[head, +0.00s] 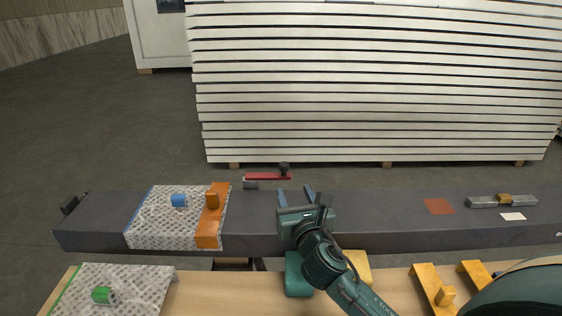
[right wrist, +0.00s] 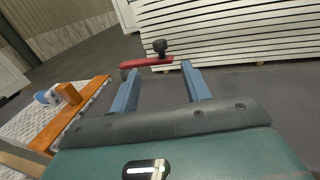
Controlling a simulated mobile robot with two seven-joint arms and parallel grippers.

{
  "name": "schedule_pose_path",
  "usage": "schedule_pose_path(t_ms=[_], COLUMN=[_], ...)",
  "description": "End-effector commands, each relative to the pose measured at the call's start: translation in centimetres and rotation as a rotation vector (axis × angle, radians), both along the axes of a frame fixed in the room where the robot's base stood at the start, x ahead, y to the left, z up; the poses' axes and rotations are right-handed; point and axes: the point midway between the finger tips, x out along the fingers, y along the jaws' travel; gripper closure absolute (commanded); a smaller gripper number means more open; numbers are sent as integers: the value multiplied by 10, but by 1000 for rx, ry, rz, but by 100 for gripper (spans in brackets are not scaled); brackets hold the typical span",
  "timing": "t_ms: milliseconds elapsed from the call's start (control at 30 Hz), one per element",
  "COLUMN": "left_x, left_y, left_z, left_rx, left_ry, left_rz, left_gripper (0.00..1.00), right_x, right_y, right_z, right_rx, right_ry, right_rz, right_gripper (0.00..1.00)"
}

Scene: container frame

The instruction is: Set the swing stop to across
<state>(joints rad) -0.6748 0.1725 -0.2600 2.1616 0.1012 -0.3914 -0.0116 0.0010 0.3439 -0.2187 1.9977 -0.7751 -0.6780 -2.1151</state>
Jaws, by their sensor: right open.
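The swing stop is a red bar (head: 268,177) with a dark round knob (head: 284,168) at its right end. It lies left to right along the far edge of the dark beam (head: 110,215), above a small dark block (head: 250,185). My right gripper (head: 296,192) is open and empty over the beam, in front of the knob end and apart from it. In the right wrist view the red bar (right wrist: 143,63) and knob (right wrist: 160,46) show beyond the open fingers (right wrist: 158,80). My left gripper is not in view.
On the beam's left are a patterned sheet (head: 150,225), a blue block (head: 179,201) and an orange strip (head: 209,232) with an orange block (head: 212,197). A metal slide with a brass piece (head: 503,199) is at right. Stacked white panels (head: 380,90) stand behind.

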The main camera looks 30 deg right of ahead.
Motion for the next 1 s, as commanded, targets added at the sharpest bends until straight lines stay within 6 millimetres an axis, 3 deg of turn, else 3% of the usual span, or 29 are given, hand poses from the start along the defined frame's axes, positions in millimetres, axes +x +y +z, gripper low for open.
schedule_pose_path(t_ms=[600, 1000], left_x=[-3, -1], left_y=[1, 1], left_z=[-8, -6], left_rx=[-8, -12], left_ry=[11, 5], left_rz=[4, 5], left_gripper=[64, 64], right_x=[108, 123], right_y=[-28, -32], right_z=[0, 0], right_rx=[2, 1], right_ry=[-1, 0], right_rz=[-2, -1], right_gripper=[53, 53])
